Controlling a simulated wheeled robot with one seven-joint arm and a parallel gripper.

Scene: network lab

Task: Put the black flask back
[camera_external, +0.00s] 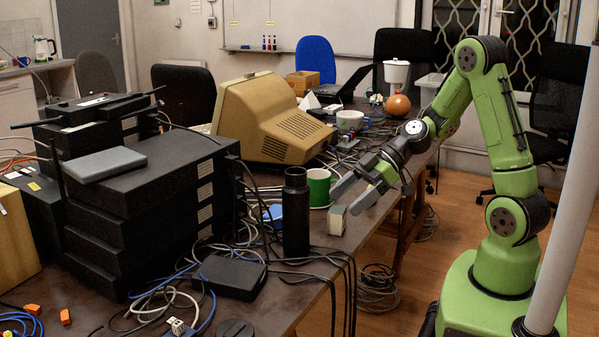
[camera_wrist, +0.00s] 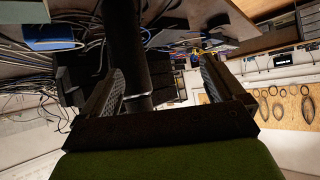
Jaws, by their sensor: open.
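The black flask (camera_external: 296,212) stands upright on the table near its front edge. My gripper (camera_external: 348,199) is to the right of the flask, fingers pointing towards it, apart from it and empty. In the wrist view my gripper (camera_wrist: 160,85) shows its two fingers spread wide. The flask (camera_wrist: 124,45) is a dark column ahead of them, nearer the left finger; its far end is cut off by the picture's edge.
A green mug (camera_external: 319,187) stands just behind the flask. Cables and a black box (camera_external: 230,276) crowd the left. A beige monitor (camera_external: 270,120) stands behind. The floor (camera_external: 395,320) right of the table is mostly free.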

